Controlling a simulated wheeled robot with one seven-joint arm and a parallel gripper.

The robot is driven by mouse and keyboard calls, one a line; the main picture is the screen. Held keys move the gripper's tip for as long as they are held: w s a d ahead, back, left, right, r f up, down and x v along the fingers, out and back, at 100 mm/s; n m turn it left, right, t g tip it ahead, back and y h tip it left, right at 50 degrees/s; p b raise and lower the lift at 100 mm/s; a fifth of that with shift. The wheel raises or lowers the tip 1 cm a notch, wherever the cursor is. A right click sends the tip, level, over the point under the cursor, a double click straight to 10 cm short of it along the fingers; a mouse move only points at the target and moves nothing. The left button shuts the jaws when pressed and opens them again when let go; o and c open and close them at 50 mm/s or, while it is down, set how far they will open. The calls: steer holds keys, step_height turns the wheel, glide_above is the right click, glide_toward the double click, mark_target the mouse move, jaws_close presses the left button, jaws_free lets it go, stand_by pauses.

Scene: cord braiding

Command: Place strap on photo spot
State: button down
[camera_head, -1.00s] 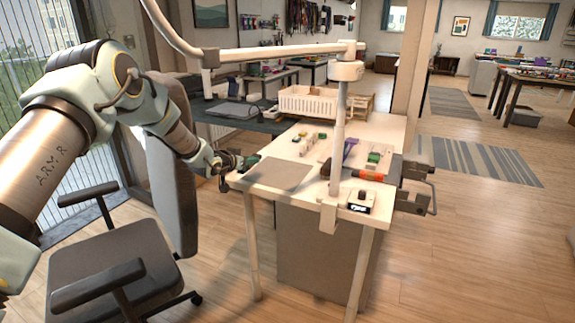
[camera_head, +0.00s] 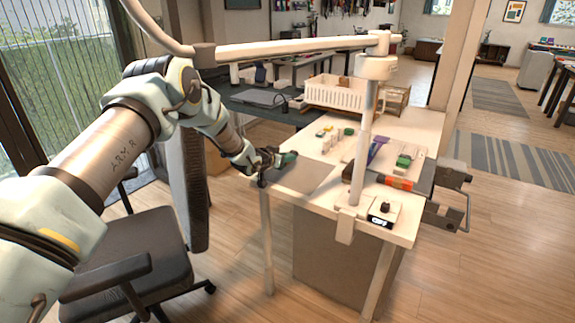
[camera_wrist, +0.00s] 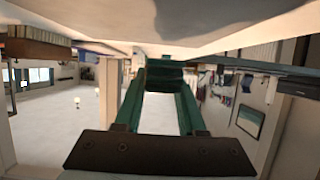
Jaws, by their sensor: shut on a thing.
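My gripper (camera_head: 272,163) hangs over the left edge of the white table, by the grey mat (camera_head: 308,176). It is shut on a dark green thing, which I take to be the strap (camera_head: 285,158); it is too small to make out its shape. In the wrist view, green bars run from my dark gripper mount to a darker green block (camera_wrist: 165,74), and I cannot tell finger from strap there. The grey mat lies flat and bare on the near left of the tabletop. No mark names it as the photo spot.
A white post (camera_head: 363,140) with an overhead arm stands at the table's front. A small black-and-white box (camera_head: 384,212) sits near the front edge. Small coloured pieces and a white basket (camera_head: 336,93) are farther back. An office chair (camera_head: 130,255) stands at the near left.

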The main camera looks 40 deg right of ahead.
mark_target(286, 173)
steer(key=shift+f+p, duration=0.55)
steer(key=shift+f, duration=1.45)
steer(key=shift+f, duration=0.1)
steer(key=c, duration=0.5)
jaws_free()
steer(key=shift+a, duration=0.1)
steer(key=b+v, duration=0.2)
steer(key=v, duration=1)
steer(key=shift+b, duration=0.4)
